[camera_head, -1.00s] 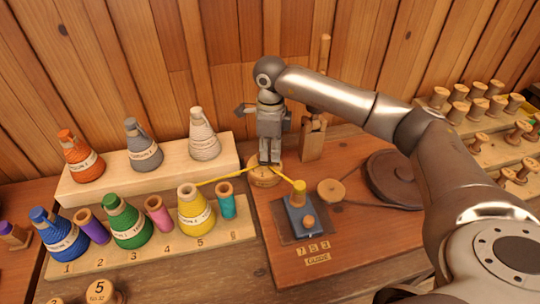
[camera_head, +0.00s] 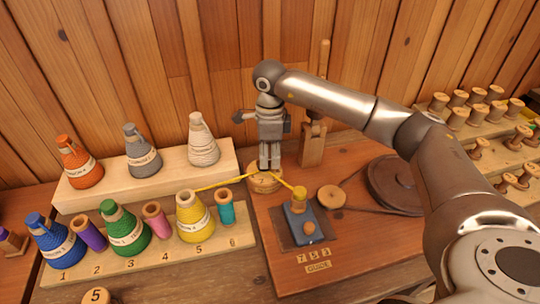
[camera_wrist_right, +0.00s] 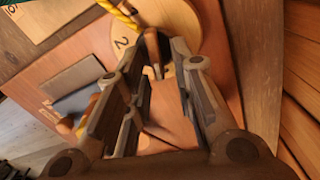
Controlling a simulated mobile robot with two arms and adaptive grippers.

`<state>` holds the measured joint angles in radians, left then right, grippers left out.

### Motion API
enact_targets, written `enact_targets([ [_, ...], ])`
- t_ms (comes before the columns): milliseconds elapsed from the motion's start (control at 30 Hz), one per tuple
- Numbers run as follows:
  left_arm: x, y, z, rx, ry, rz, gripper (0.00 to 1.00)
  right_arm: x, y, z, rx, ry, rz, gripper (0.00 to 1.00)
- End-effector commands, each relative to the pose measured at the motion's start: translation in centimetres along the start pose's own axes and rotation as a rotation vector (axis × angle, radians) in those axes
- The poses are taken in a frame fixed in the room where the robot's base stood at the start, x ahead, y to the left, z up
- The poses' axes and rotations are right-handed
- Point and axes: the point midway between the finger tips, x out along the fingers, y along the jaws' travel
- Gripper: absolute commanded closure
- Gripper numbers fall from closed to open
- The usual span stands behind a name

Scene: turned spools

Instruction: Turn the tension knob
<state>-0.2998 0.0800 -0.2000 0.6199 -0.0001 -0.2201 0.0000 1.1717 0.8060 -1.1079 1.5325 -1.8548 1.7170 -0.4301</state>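The tension knob looks to be a round pale wooden disc (camera_head: 266,183) on the red-brown board, partly hidden under my right gripper (camera_head: 270,167). In the right wrist view the disc (camera_wrist_right: 181,22) carries a figure 2 and a raised wooden grip piece (camera_wrist_right: 153,45). My right gripper (camera_wrist_right: 160,60) points down at the disc. Its fingers are apart, with the grip piece showing between their tips. A gap shows beside the piece, and I cannot tell whether either finger touches it. My left gripper is not in view.
Yellow yarn (camera_head: 223,181) runs from the yellow cone (camera_head: 192,212) past the disc to a blue guide block (camera_head: 299,220). A small wooden pulley (camera_head: 331,197) and a dark wheel (camera_head: 396,184) stand right. A wooden post (camera_head: 312,148) stands close behind the gripper.

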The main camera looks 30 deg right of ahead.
Motion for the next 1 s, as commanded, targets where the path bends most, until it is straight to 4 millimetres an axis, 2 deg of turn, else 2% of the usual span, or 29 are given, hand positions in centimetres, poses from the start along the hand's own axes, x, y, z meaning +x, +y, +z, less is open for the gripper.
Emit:
enact_targets([
  [300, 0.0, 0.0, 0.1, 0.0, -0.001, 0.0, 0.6, 0.1, 0.1, 0.0, 0.0, 0.003, 0.003, 0.7],
  [433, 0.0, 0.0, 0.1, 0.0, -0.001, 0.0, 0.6, -0.8, 0.0, 0.0, 0.0, 0.001, 0.002, 0.7],
  [567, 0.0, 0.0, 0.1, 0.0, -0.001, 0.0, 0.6, -3.0, 0.0, 0.0, 0.0, 0.001, 0.0, 0.7],
  [800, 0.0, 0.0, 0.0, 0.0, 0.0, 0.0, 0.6, -8.2, 0.0, 0.1, 0.0, 0.0, 0.0, 0.7],
  [1000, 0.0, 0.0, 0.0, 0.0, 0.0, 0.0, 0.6, -11.1, 0.0, 0.0, 0.001, 0.001, 0.002, 0.7],
])
